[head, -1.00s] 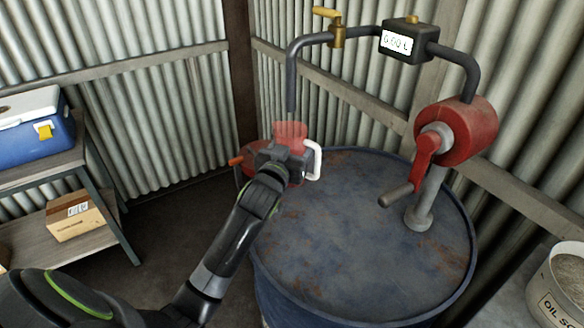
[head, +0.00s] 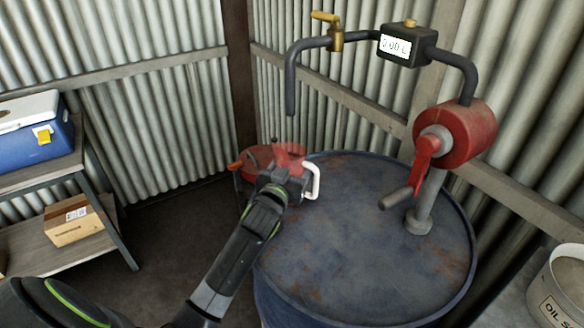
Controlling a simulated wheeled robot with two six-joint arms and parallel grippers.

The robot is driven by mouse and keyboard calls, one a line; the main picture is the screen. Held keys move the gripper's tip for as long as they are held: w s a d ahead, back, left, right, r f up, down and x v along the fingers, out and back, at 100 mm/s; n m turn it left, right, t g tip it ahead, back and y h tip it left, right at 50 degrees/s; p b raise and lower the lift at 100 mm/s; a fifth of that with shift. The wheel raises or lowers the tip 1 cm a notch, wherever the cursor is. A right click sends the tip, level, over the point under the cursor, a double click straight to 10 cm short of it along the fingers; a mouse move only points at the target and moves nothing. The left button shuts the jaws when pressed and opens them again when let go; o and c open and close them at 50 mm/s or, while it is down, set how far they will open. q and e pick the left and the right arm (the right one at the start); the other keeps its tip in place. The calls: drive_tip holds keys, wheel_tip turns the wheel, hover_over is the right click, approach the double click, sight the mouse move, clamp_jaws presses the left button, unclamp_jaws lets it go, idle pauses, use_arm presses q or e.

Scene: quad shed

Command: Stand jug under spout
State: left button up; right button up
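The jug (head: 291,152) is translucent red with a white handle (head: 316,181) on its right side. It is at the drum's far left edge, below the open end of the spout (head: 290,104), with a clear gap between them. My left gripper (head: 288,176) is in front of the jug and appears shut on it; the fingers and the jug's lower part are hidden. I cannot tell whether the jug's base touches anything. My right gripper is not in view.
A red stand-like thing (head: 256,157) with an orange grip is behind and left of the jug. The blue drum (head: 350,240) carries a red crank pump (head: 462,134), a meter (head: 408,46) and a brass valve (head: 336,38). Shelves (head: 108,215) stand left, an oil bucket (head: 560,290) right.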

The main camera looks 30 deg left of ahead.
use_arm(q)
drive_tip(key=shift+s+f, duration=0.1)
drive_tip(key=shift+f, duration=0.5)
drive_tip(key=o, duration=1)
drive_tip(key=shift+f, duration=0.2)
drive_tip(key=shift+r+p, duration=0.5)
drive_tip(key=shift+r, duration=0.1)
drive_tip(key=shift+s+d+r+b, duration=0.1)
drive_tip(key=shift+s+d+b, duration=0.1)
drive_tip(key=shift+s, duration=1)
drive_tip(key=shift+s+d+r+b, duration=0.1)
drive_tip(key=shift+s+b, duration=0.1)
drive_tip(key=shift+s, duration=1)
drive_tip(key=shift+s+d+r+b, duration=0.1)
drive_tip(key=shift+s+d+b, duration=0.1)
drive_tip(key=shift+s, duration=1)
drive_tip(key=shift+a, duration=0.1)
